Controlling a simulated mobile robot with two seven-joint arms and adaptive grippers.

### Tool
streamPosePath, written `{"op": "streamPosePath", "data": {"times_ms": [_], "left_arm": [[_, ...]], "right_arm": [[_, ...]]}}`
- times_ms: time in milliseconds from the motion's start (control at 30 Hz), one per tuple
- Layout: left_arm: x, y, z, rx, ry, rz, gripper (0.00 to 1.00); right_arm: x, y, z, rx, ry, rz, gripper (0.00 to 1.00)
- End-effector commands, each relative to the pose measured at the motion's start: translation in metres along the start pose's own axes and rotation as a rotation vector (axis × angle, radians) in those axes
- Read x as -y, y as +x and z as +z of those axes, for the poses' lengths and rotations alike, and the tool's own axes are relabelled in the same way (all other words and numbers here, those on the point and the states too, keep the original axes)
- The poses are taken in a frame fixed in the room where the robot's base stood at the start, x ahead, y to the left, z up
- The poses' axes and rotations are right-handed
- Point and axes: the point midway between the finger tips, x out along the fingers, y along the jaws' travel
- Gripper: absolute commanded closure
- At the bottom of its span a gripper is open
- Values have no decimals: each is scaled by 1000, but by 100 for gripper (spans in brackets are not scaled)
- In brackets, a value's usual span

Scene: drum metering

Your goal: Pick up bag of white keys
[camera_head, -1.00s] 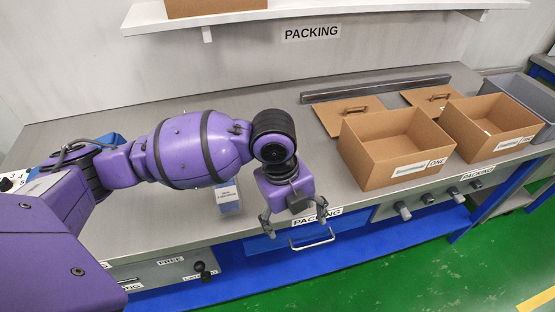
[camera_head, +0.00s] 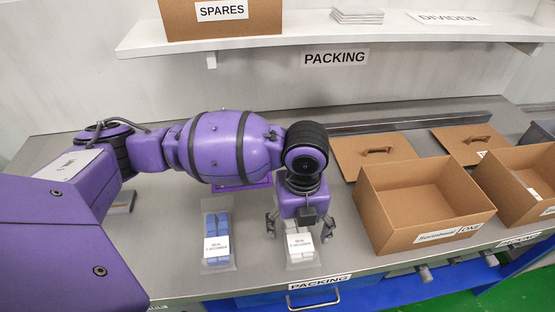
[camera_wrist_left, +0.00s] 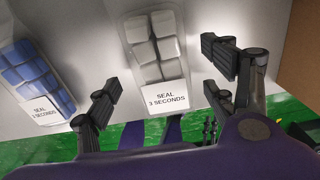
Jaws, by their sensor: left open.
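The bag of white keys (camera_head: 300,246) lies on the grey bench under my left gripper, a clear bag with a label reading SEAL 3 SECONDS. It also shows in the left wrist view (camera_wrist_left: 155,50), between the two fingers. My left gripper (camera_head: 300,238) is open above it, with one finger on each side; the fingers look apart from the bag. A bag of blue keys (camera_head: 217,238) lies to its left, and it shows at the left of the left wrist view (camera_wrist_left: 36,76). My right gripper is not in view.
An open cardboard box (camera_head: 421,205) stands just right of the gripper, with a second box (camera_head: 528,183) beyond it. Cardboard lids (camera_head: 375,154) lie behind. A shelf (camera_head: 250,43) with a SPARES box (camera_head: 222,20) is above. The bench's front edge is close.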

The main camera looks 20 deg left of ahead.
Motion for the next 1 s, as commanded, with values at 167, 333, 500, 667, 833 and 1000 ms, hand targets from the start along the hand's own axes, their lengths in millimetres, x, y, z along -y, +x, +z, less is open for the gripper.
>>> {"op": "streamPosePath", "data": {"times_ms": [167, 333, 500, 667, 833, 1000], "left_arm": [[1, 19, 1, 3, -1, -2, 23], [1, 20, 1, 6, 0, -4, 23], [1, 20, 1, 6, -1, -4, 35], [1, 20, 1, 6, -1, -4, 56], [1, 19, 1, 6, -1, -4, 78], [1, 19, 1, 7, -1, -4, 78]], "right_arm": [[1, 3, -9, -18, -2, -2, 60], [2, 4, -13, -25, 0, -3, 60], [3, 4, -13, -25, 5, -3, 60], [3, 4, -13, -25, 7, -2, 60], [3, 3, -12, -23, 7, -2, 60], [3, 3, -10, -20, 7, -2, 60]]}}
